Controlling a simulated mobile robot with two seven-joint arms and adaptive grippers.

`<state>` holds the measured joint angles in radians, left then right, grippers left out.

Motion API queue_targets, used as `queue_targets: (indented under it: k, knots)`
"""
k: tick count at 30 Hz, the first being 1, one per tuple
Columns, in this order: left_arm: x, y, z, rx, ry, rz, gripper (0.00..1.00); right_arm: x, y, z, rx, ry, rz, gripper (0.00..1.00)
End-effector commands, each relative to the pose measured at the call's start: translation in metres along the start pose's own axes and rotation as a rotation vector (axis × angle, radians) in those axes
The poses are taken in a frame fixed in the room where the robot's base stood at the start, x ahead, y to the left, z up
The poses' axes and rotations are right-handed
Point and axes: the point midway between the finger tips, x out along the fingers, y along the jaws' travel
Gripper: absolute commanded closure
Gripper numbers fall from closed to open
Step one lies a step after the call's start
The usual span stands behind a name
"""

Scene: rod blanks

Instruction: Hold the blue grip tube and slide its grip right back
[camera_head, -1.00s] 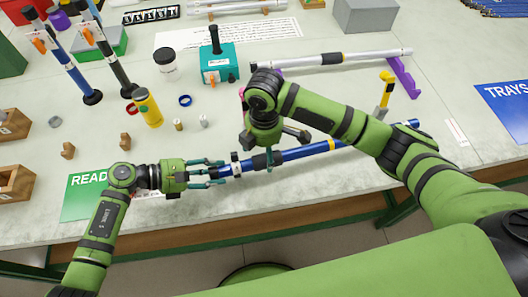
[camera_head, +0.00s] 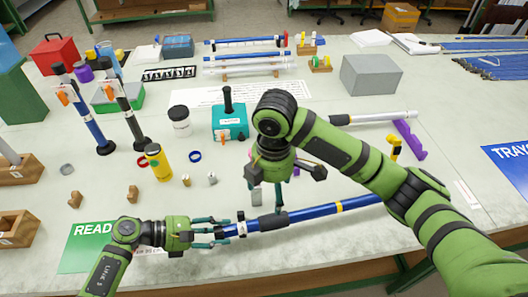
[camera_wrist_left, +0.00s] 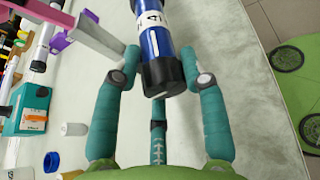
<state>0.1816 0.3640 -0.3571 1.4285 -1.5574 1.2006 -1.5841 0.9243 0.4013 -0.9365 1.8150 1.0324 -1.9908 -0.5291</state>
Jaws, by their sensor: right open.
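The blue grip tube (camera_head: 318,212) lies along the front of the bench, with a dark grip (camera_head: 272,221) around it and a pale label towards its left end. My left gripper (camera_head: 224,231) is at that left end, pointing along the tube. In the left wrist view, the tube's black end cap (camera_wrist_left: 163,77) sits between two teal fingers, and a third finger runs below. Their tips are close beside the tube; I cannot tell whether they press on it. My right gripper (camera_head: 268,200) is open, pointing down just above the grip, and partly hides the tube behind it.
A teal block (camera_head: 230,122), yellow bottle (camera_head: 158,162) and blue ring (camera_head: 195,156) stand further left. A green sign (camera_head: 95,245) lies by my left arm. The bench's front edge is close.

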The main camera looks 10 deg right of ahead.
Motion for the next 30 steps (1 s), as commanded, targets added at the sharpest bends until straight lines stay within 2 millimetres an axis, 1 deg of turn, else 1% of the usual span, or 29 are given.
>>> queue_targets:
  k: [11,14,17,24,27,30]
  knots:
    - [0.0,0.0,0.0,-0.001,-0.001,0.0,0.32,0.0,0.0,0.0,0.0,0.0,0.0,0.16]
    - [-0.005,0.0,0.0,0.0,0.0,0.0,0.32,0.0,0.0,0.0,0.0,0.0,0.0,0.16]
    - [-0.019,0.0,-0.001,0.0,0.003,0.001,0.32,0.0,0.0,0.0,0.0,0.0,0.0,0.16]
    - [-0.07,0.0,-0.001,0.0,0.005,0.001,0.32,0.0,0.0,0.0,0.0,0.0,0.0,0.16]
    - [-0.089,0.0,-0.002,-0.002,0.005,0.0,0.32,0.0,0.0,0.0,0.0,0.0,0.0,0.16]
    - [-0.104,0.0,-0.001,-0.002,0.003,0.0,0.32,0.0,0.0,0.0,0.0,0.0,0.0,0.16]
